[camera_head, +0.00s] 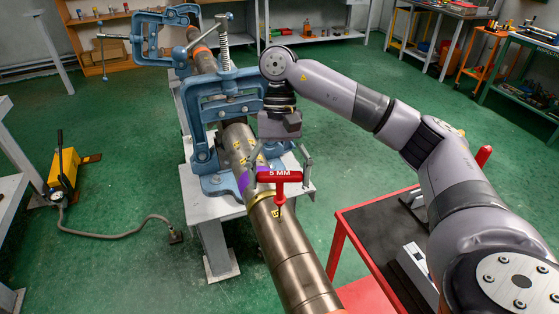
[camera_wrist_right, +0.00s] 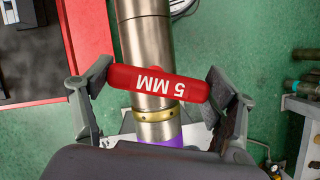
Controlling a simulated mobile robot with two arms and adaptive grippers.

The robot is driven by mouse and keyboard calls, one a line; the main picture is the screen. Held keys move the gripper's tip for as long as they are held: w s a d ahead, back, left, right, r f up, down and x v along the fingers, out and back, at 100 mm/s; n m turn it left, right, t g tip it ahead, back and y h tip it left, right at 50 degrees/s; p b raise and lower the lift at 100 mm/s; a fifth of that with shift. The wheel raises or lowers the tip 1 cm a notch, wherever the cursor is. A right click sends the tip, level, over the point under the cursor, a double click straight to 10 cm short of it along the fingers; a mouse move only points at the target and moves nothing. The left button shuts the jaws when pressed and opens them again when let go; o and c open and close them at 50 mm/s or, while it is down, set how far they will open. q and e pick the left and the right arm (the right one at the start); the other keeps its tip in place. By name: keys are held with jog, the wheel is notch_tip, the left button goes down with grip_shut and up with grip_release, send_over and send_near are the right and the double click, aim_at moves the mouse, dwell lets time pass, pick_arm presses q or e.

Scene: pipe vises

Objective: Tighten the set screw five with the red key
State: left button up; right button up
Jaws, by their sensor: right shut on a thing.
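The red key (camera_head: 279,176) has a T-shaped handle marked "5 MM" and stands above the pipe, its short shaft pointing down to the pipe near a small yellow label (camera_head: 277,213). In the right wrist view, the key's handle (camera_wrist_right: 158,84) lies crosswise between the fingers. My right gripper (camera_head: 282,168) is shut on the handle, with a finger at each end. A brass ring (camera_head: 260,197) circles the pipe (camera_head: 285,245) beside the key. The set screw is not clearly visible, and I cannot tell whether the key tip sits in it. My left gripper is out of view.
Blue vises (camera_head: 224,105) hold the pipe on a grey stand (camera_head: 222,208). A red-edged cart (camera_head: 338,246) stands to the right. A yellow hand pump (camera_head: 64,168) with a hose lies on the green floor at left. Benches line the back.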

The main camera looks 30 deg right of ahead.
jog(key=shift+r+n, duration=0.1)
jog(key=shift+n, duration=0.3)
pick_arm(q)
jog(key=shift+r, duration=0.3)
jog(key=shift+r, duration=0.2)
pick_arm(e)
jog(key=shift+d, duration=0.2)
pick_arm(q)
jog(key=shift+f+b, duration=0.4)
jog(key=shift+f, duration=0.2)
pick_arm(e)
jog(key=shift+f, duration=0.75)
jog(key=shift+f+m+b, duration=0.15)
jog(key=shift+m+b, duration=0.2)
jog(key=shift+m, duration=0.15)
jog(key=m+y+b, duration=0.1)
jog(key=m, duration=0.1)
jog(key=shift+f+m+t, duration=0.1)
jog(key=shift+m+t, duration=0.2)
jog(key=shift+m, duration=0.1)
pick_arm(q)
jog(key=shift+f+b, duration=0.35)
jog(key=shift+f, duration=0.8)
pick_arm(e)
jog(key=shift+a+r+m+t+y, duration=0.15)
jog(key=shift+m+t+y, duration=0.25)
jog(key=shift+m, duration=0.7)
